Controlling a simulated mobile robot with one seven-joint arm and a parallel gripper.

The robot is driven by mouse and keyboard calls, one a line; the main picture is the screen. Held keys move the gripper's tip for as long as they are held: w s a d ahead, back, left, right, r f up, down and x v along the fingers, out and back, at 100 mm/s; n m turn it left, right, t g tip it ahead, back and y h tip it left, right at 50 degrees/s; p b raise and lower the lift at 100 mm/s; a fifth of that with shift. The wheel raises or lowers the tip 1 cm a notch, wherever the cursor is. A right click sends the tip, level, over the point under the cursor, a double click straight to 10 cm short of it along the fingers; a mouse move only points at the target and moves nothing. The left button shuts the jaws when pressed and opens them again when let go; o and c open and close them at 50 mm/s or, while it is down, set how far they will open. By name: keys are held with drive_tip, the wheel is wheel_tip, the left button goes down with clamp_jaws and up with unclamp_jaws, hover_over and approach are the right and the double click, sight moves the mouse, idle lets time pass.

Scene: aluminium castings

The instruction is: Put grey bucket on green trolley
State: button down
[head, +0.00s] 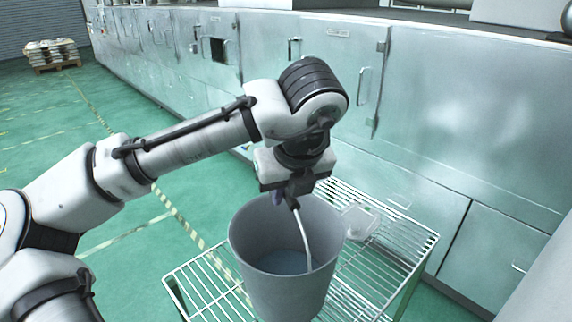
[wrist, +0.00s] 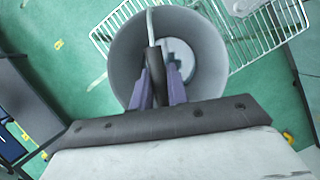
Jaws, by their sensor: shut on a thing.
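The grey bucket (head: 262,285) is in the middle of the head view, upright and open at the top, with a pale inside bottom. My gripper (head: 293,203) is above its rim, shut on the bucket's thin handle, which curves down into the bucket. In the wrist view the gripper's purple fingers (wrist: 161,88) close on the dark grip of the handle, over the grey bucket (wrist: 125,55). I cannot tell if the bucket rests on the wire rack below or hangs just above it. I cannot make out a green trolley in either view.
A long row of metal cabinets (head: 450,110) stands behind. The green floor (head: 190,185) at left is open. A loaded pallet (head: 52,55) is far left.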

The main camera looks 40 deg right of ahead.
drive_tip(key=shift+f+p, duration=0.35)
drive_tip(key=shift+f, duration=1.9)
drive_tip(key=c, duration=1.4)
unclamp_jaws()
drive_tip(key=shift+f, duration=0.15)
drive_tip(key=shift+o, duration=0.2)
drive_tip(key=b+v, duration=0.1)
drive_tip(key=v, duration=1.1)
drive_tip(key=shift+s+a+b, duration=0.1)
drive_tip(key=shift+s+b, duration=0.05)
drive_tip(key=shift+b, duration=0.2)
